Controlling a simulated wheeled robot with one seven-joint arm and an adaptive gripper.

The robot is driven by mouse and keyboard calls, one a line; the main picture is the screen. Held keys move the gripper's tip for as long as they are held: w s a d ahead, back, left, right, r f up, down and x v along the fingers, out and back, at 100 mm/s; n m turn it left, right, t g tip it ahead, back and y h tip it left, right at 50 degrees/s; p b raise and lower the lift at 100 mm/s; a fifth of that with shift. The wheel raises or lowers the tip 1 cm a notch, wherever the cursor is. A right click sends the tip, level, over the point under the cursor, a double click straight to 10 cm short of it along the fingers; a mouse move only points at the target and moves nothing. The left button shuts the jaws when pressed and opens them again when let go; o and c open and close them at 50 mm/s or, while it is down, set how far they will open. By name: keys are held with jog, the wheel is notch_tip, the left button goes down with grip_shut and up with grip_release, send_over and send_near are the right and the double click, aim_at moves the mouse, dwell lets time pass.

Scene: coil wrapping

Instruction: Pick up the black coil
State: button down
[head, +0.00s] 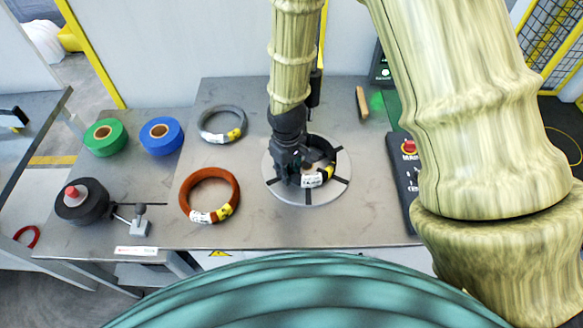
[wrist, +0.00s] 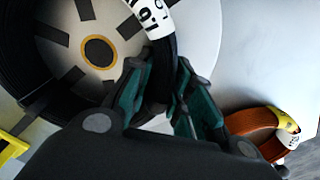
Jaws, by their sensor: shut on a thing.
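The black coil (head: 331,172) lies on the round, light grey slotted disc (head: 340,192) right of the table's middle. It carries a white label and a yellow label. My gripper (head: 293,176) is over the left part of the coil and hides that part in the head view. In the wrist view my gripper (wrist: 160,100) has its two teal-padded fingers on either side of the black coil (wrist: 163,70), shut on its band just below the white label. The disc's hub and dark slots show inside the ring. I cannot tell whether the coil is clear of the disc.
An orange coil (head: 210,195) and a grey coil (head: 222,124) lie to the left. Blue (head: 161,135), green (head: 105,138) and black (head: 82,201) tape rolls stand farther left. A control box with a red button (head: 408,147) is at the right. A wooden-handled item (head: 362,102) lies behind.

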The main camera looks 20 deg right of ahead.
jog(key=shift+r+b, duration=0.75)
jog(key=shift+r, duration=0.9)
jog(key=s+a, duration=0.1)
jog(key=s, duration=0.3)
jog(key=s+r+b, duration=0.1)
jog(key=s, duration=0.3)
jog(key=s+a, duration=0.1)
jog(key=s, duration=0.3)
jog(key=shift+s+a+r+b, duration=0.3)
jog(key=shift+s+a+r, duration=0.05)
jog(key=shift+s, duration=0.05)
jog(key=shift+s+a+p, duration=0.15)
jog(key=shift+s+p, duration=0.1)
jog(key=shift+p, duration=0.75)
jog(key=shift+s+r+p, duration=0.1)
jog(key=shift+s+p, duration=0.05)
jog(key=shift+p, duration=0.8)
jog(key=shift+s+p, duration=0.1)
jog(key=shift+p, duration=0.35)
jog(key=p, duration=0.2)
jog(key=shift+s+a+p, duration=0.1)
jog(key=shift+s+p, duration=0.2)
jog(key=shift+p, duration=0.05)
jog(key=shift+s+p, duration=0.15)
jog(key=shift+p, duration=0.25)
jog(key=shift+s+a+p, duration=0.1)
jog(key=shift+s+p, duration=0.3)
jog(key=shift+p, duration=0.7)
